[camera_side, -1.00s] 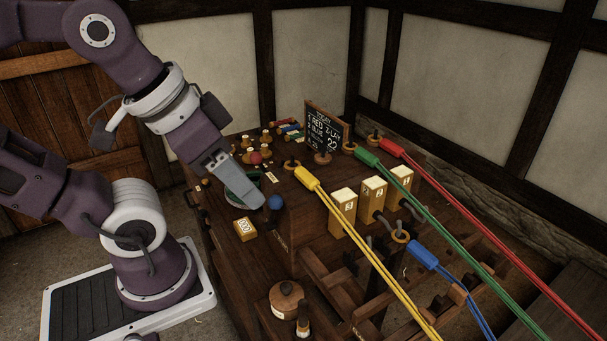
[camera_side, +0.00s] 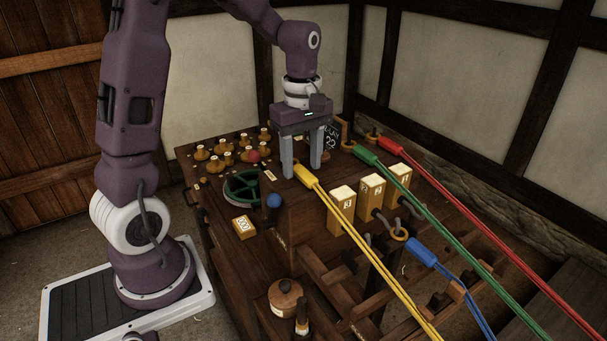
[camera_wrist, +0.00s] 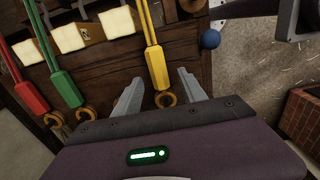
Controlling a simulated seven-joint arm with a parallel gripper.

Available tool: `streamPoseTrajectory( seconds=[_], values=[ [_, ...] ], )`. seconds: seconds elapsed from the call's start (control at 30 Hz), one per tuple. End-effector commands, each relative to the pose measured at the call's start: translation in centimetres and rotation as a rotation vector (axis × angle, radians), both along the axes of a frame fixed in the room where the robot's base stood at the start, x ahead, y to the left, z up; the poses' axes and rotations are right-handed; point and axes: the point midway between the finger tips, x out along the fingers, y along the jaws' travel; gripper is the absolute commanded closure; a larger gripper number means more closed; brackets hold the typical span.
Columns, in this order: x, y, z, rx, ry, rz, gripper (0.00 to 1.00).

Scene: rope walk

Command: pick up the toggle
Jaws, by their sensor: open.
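No part is clearly marked as the toggle; the nearest candidate is the yellow sleeve (camera_side: 307,179) at the end of the yellow rope. It also shows in the wrist view (camera_wrist: 157,68), with a brass ring (camera_wrist: 165,99) just beyond its end. My gripper (camera_side: 302,173) points down over the bench at this end. Its two fingers are apart and empty. In the wrist view my gripper (camera_wrist: 159,84) has one finger on each side of the ring and sleeve end. I cannot tell how high the fingertips are above them.
Green (camera_side: 367,157) and red (camera_side: 391,146) sleeves end their ropes to the right. A blue sleeve (camera_side: 424,253) is lower. Yellow numbered blocks (camera_side: 342,205) stand close right. A blue ball knob (camera_side: 274,201), green handwheel (camera_side: 242,186) and chalkboard (camera_side: 332,136) are nearby.

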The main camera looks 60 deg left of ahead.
Motion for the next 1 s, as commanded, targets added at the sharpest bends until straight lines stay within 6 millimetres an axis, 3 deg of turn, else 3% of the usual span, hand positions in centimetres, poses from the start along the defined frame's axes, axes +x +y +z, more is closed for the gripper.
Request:
streamPoseTrajectory(
  seconds=[0.1,0.3,0.5,0.57,0.83,1.0],
  values=[
    [0.0,0.0,-1.1,0.000,0.000,0.000,0.51],
    [0.0,0.0,-1.2,0.001,-0.002,-0.001,0.53],
    [0.0,0.0,-1.2,0.001,-0.002,-0.002,0.92],
    [0.0,0.0,-1.2,0.001,-0.002,-0.002,1.00],
    [0.1,0.0,-0.6,0.002,-0.004,-0.002,1.00],
    [0.1,0.1,3.4,0.004,-0.009,-0.002,1.00]
  ],
)
